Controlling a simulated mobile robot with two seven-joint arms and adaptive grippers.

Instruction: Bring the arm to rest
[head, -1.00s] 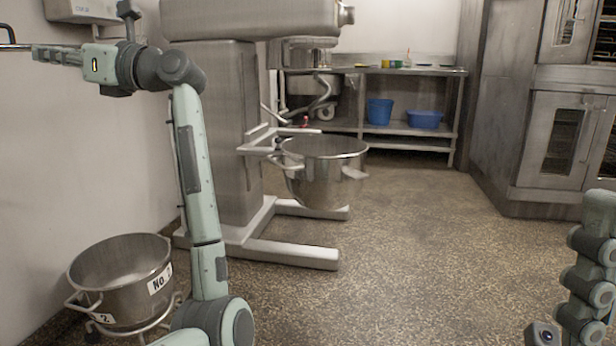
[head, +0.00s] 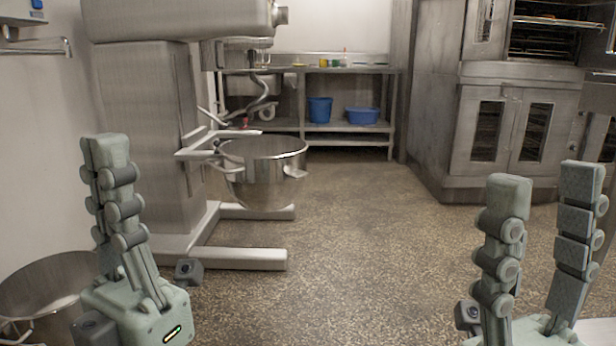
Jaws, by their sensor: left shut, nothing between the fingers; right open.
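My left gripper (head: 106,152) stands upright at the lower left of the head view, its fingers pointing up and pressed together with nothing between them. It appears in front of the mixer's column and base. My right gripper (head: 543,180) is upright at the lower right, its two fingers spread wide apart and empty, with floor showing between them. Both grippers look clear of everything around them. The rest of both arms is hidden below the frame.
A large mixer (head: 150,135) with a steel bowl (head: 262,172) stands left of centre. Another steel bowl (head: 45,290) is at the lower left, partly behind my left gripper. A wall rack (head: 35,48), a back table (head: 350,127) and ovens (head: 500,130) surround open floor.

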